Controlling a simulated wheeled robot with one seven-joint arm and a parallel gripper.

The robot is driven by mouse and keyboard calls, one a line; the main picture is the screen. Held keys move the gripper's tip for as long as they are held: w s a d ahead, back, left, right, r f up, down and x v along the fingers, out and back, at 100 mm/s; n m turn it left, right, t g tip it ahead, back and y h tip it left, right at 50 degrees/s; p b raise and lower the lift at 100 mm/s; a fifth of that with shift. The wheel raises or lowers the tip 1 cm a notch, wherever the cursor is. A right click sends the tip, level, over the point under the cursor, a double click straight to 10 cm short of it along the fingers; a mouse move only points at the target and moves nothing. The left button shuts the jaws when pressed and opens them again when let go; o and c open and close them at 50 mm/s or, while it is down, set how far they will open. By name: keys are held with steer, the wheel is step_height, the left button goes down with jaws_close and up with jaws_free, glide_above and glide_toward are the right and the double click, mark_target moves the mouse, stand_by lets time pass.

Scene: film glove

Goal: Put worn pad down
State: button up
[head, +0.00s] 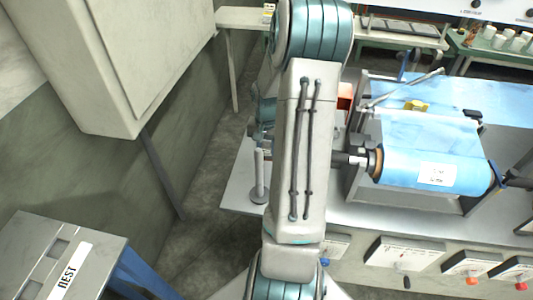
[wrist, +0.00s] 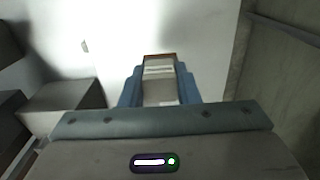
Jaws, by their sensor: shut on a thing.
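In the wrist view my gripper (wrist: 160,85) has its blue fingers shut on the worn pad (wrist: 160,92). The pad is a small pale grey block with light bands and a brown far edge, held between the fingers. Behind it is a bright white surface; I cannot tell how far away it is or whether the pad touches it. In the head view my own arm stands across the middle and hides the pad and most of the gripper.
A bench (head: 235,190) carries a roll of blue film (head: 410,170) on a spindle, right of my arm. A pale cabinet (head: 120,60) juts out at upper left. Floor shows between cabinet and bench.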

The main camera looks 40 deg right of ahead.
steer(key=shift+f, duration=1.6)
steer(key=shift+f, duration=0.1)
steer(key=shift+f, duration=0.15)
steer(key=o, duration=1)
